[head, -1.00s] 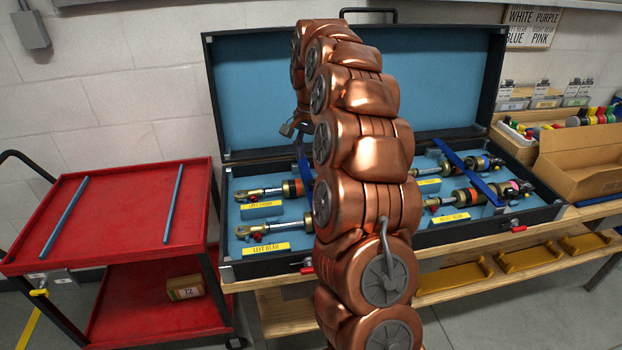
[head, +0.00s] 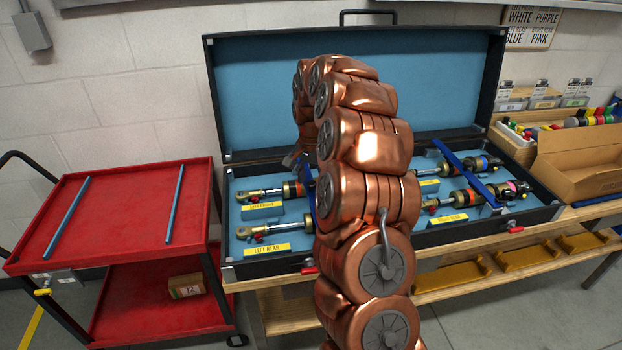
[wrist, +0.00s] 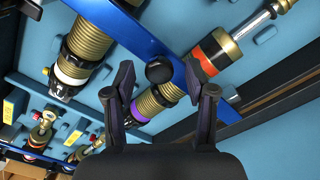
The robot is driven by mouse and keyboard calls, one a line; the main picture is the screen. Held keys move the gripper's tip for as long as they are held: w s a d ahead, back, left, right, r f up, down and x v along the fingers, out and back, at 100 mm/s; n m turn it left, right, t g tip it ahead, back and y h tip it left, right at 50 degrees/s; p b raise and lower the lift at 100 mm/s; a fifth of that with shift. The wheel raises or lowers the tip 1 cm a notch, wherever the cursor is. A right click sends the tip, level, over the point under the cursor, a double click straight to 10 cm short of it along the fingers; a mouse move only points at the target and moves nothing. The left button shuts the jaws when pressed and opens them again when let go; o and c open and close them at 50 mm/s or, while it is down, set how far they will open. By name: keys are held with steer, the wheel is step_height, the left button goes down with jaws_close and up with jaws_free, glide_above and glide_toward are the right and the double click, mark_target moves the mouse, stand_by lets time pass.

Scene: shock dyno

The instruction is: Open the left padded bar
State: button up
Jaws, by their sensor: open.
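The left padded bar is a blue bar that lies diagonally across the shocks in the wrist view (wrist: 125,32). It carries a round black knob (wrist: 158,71). In the head view only a sliver of the bar (head: 309,186) shows beside my arm. My gripper (wrist: 160,82) is open, with one dark finger on each side of the knob in the picture. I cannot tell whether the fingers touch it. In the head view the gripper (head: 296,158) is low over the left half of the case, partly hidden by my arm.
The open black case (head: 268,268) has blue foam and shocks lying in it. A second blue bar (head: 462,170) crosses the right-hand shocks. The raised lid (head: 260,95) stands behind my arm. A red cart (head: 125,215) is at the left, a cardboard box (head: 580,158) at the right.

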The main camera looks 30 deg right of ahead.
steer(key=shift+c, duration=0.2)
jaws_close()
stand_by(0.4)
